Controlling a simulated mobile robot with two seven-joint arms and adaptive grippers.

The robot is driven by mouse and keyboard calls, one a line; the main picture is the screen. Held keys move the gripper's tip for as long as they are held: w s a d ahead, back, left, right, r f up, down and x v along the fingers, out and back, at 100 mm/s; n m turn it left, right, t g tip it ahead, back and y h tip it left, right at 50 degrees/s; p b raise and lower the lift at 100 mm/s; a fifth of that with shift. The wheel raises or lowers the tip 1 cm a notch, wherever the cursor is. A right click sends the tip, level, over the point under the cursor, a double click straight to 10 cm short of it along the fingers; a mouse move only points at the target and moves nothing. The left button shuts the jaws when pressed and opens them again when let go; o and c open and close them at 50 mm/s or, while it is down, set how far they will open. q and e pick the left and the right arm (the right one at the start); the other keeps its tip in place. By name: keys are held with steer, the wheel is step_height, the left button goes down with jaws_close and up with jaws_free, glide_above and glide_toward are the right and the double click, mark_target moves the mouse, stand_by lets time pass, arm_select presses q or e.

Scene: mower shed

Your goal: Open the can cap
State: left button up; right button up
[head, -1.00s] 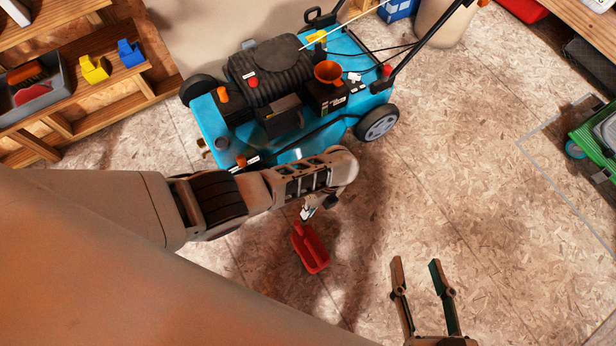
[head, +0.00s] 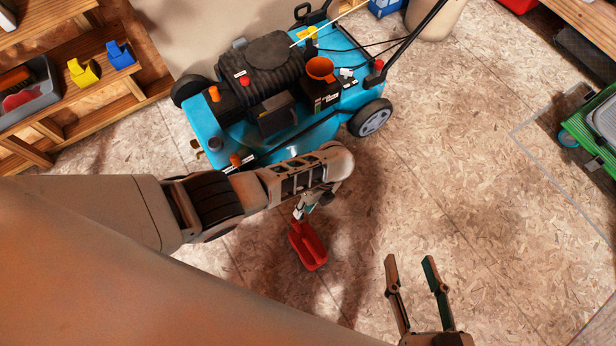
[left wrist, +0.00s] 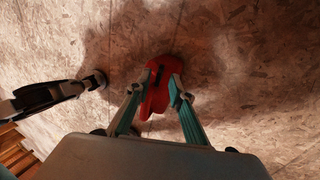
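A red can (head: 308,248) hangs below my left gripper (head: 302,211) in the head view, in front of the blue mower. In the left wrist view the red can (left wrist: 155,98) sits between the two fingers of the left gripper (left wrist: 157,88), which touch its sides. A dark slot or handle gap shows on the can. I cannot make out its cap. My right gripper (head: 408,262) is at the bottom right of the head view, fingers apart and empty, to the right of the can.
A blue lawn mower (head: 338,132) with an orange funnel (head: 320,69) stands beyond the left arm. A wooden shelf (head: 140,98) with yellow and blue pieces is at the left. The floor between is clear.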

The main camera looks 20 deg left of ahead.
arm_select(q)
steer(key=v, duration=1.1)
steer(key=shift+r, duration=0.25)
